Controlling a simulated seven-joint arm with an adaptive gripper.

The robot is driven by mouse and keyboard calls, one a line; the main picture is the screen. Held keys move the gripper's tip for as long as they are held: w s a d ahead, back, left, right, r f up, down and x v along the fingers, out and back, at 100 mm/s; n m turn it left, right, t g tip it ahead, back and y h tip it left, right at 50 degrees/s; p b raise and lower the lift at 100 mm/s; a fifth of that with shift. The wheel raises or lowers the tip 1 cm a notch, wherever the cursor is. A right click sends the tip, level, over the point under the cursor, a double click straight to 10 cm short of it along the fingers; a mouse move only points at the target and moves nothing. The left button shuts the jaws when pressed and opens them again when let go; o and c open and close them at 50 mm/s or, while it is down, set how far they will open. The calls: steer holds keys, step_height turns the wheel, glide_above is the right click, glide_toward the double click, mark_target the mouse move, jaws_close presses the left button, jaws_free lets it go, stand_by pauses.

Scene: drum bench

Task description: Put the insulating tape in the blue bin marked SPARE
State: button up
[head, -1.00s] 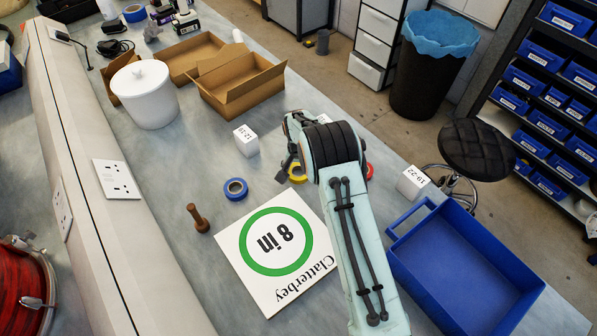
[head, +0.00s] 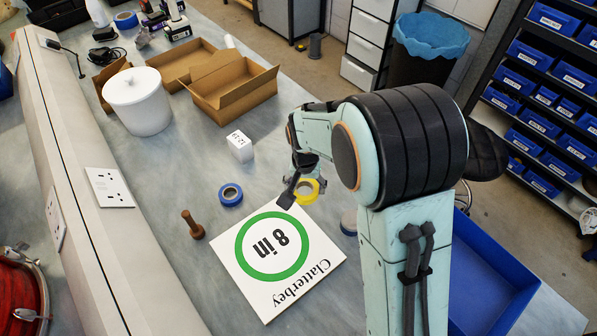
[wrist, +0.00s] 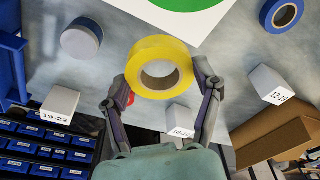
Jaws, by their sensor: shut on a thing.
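My gripper (wrist: 162,78) is shut on a yellow roll of tape (wrist: 160,50), with one finger on each side of it. In the head view the yellow roll (head: 313,190) hangs beside the fingers near the far edge of the white 8 in card. A blue roll of tape (head: 230,195) lies on the bench left of it. A large open blue bin (head: 510,263) stands at the right, partly hidden behind my arm. No SPARE mark is readable on it. Small labelled blue bins (head: 553,76) fill a rack behind; their labels are too small to read.
The white 8 in card (head: 272,290) lies flat below the gripper. A wooden peg (head: 192,225), a white block (head: 240,146), a white lidded tub (head: 138,100) and cardboard boxes (head: 232,95) stand to the left. A round pale thing (wrist: 80,40) and a 19-22 block (wrist: 58,104) lie toward the bin.

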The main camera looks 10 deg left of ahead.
mark_target(313, 196)
steer(key=shift+s+d+r, duration=0.15)
steer(key=shift+s+r, duration=0.05)
steer(key=shift+s, duration=0.25)
steer(key=shift+s+d+r, duration=0.15)
steer(key=shift+s+r, duration=0.05)
steer(key=shift+s, duration=0.25)
steer(key=shift+r, duration=0.35)
step_height(313, 196, up, 4)
steer(key=shift+w+d+r+m, duration=0.1)
steer(key=shift+d+r+m, duration=0.15)
steer(key=shift+d, duration=0.35)
steer(key=s+d+m+g+h, duration=0.1)
steer(key=s+d+m, duration=0.2)
steer(key=d+m, duration=0.5)
steer(key=s+d+m, duration=0.3)
steer(key=d, duration=0.9)
steer(key=s+d+m+g+h, duration=0.1)
steer(key=s+d+m, duration=0.2)
steer(key=d+m, duration=0.55)
steer(key=f, duration=0.5)
steer(key=d+f+n, duration=0.1)
steer(key=f, duration=0.5)
steer(key=d+f+n, duration=0.1)
steer(key=f, duration=0.5)
steer(key=shift+s+d+f, duration=0.15)
steer(key=shift+s+f, duration=0.05)
steer(key=shift+s, duration=0.1)
